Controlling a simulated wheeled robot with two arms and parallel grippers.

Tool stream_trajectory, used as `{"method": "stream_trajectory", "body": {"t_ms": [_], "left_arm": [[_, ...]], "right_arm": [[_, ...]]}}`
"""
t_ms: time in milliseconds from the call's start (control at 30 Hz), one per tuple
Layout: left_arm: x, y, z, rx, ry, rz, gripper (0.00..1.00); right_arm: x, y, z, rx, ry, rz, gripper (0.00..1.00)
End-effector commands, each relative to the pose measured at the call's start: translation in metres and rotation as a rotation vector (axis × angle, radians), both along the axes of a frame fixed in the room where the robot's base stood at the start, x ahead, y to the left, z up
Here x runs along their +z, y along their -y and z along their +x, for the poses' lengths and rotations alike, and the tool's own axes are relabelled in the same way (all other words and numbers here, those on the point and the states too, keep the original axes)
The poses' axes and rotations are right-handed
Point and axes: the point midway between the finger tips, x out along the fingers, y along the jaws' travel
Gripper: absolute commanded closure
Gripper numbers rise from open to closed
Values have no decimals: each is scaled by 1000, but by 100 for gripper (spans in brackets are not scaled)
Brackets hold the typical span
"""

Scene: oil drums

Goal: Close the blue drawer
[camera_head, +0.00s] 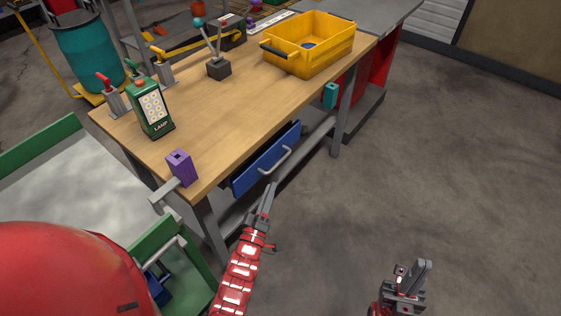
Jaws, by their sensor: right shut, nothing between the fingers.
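The blue drawer (254,170) hangs under the near long side of the wooden workbench. Its front carries a grey bar handle (275,159), and it appears to stand out a little from under the tabletop. My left gripper (269,189) is just below the drawer front, left of the handle's middle. Its fingers look narrow and close together, but I cannot tell whether they are open or touching the drawer. My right gripper (420,268) is shut and empty, over bare floor at the lower right, well away from the drawer.
The workbench (225,120) carries a purple block (181,167), a green lamp box (152,108) and a yellow crate (309,44). A bench leg (211,228) stands left of my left gripper. A green-framed cart (60,200) is at the left. Floor at the right is clear.

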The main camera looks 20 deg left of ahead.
Motion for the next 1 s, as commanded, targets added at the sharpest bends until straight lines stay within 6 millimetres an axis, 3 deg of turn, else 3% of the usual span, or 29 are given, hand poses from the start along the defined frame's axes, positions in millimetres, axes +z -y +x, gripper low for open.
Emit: {"method": "stream_trajectory", "body": {"t_ms": [200,400,600,900,1000], "left_arm": [[12,0,53,1,4,2,73],[18,0,88,1,3,0,73],[22,1,104,-1,2,1,73],[23,1,106,0,1,1,73],[23,1,106,0,1,1,89]], "right_arm": [[-7,0,0,0,-1,1,100],[-11,0,1,0,-2,1,100],[-12,0,1,0,-2,2,100],[-12,0,1,0,-2,2,100],[-12,0,1,0,-3,2,100]]}}
